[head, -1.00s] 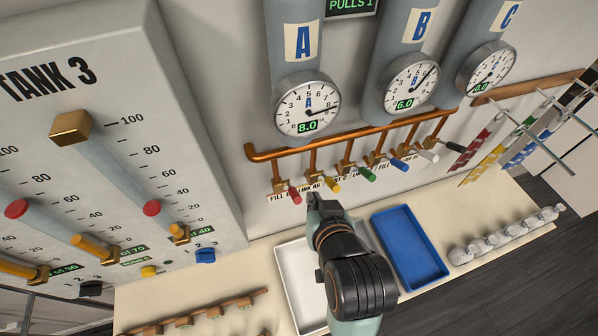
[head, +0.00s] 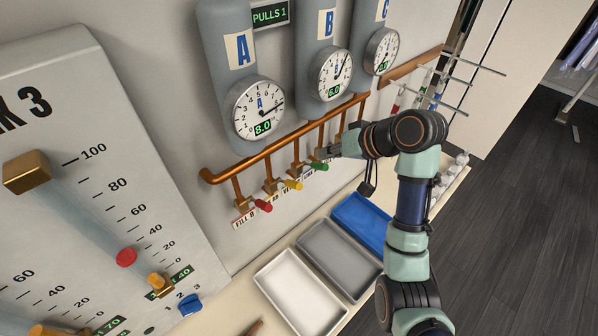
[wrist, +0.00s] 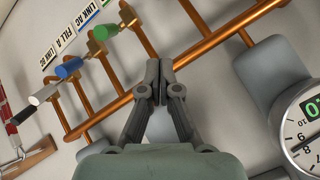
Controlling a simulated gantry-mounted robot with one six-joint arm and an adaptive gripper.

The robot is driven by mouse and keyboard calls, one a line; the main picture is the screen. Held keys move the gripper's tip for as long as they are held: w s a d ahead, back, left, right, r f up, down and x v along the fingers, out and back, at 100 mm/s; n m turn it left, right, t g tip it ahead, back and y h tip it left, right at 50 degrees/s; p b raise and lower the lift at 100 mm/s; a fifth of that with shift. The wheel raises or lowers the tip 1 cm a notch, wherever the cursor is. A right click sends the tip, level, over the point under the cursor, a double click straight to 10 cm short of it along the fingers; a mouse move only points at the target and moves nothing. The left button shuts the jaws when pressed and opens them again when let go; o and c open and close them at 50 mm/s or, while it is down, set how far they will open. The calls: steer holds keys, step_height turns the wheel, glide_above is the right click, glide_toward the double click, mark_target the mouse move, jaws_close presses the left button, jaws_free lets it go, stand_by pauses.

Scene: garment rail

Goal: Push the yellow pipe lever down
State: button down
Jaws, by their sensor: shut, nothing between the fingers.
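The yellow lever (head: 292,184) sticks out from the copper pipe rack on the wall, between the red lever (head: 264,205) and the green lever (head: 318,166). My gripper (head: 336,151) is shut and empty near the pipes, just right of and above the green lever, apart from the yellow one. In the wrist view the shut fingertips (wrist: 158,68) point toward the pipes; the green lever (wrist: 103,32) and blue lever (wrist: 68,67) are at upper left. The yellow handle is not in the wrist view. My arm hides the blue lever in the head view.
The copper manifold (head: 290,142) runs above the levers, below gauge A (head: 258,112) and gauge B (head: 333,74). A white tray (head: 297,296), grey tray (head: 345,262) and blue tray (head: 358,220) are on the counter below. The tank panel (head: 90,130) stands at the left.

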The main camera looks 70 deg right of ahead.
steer(key=p, duration=0.2)
glide_above(288, 184)
steer(key=s+d, duration=0.2)
steer(key=d, duration=0.2)
step_height(288, 184, down, 6)
steer(key=a+f, duration=0.2)
steer(key=f, duration=0.1)
steer(key=shift+s+a+f+p, duration=0.2)
steer(key=shift+s+a+p, duration=0.05)
steer(key=shift+s+p, duration=0.1)
steer(key=shift+f, duration=0.1)
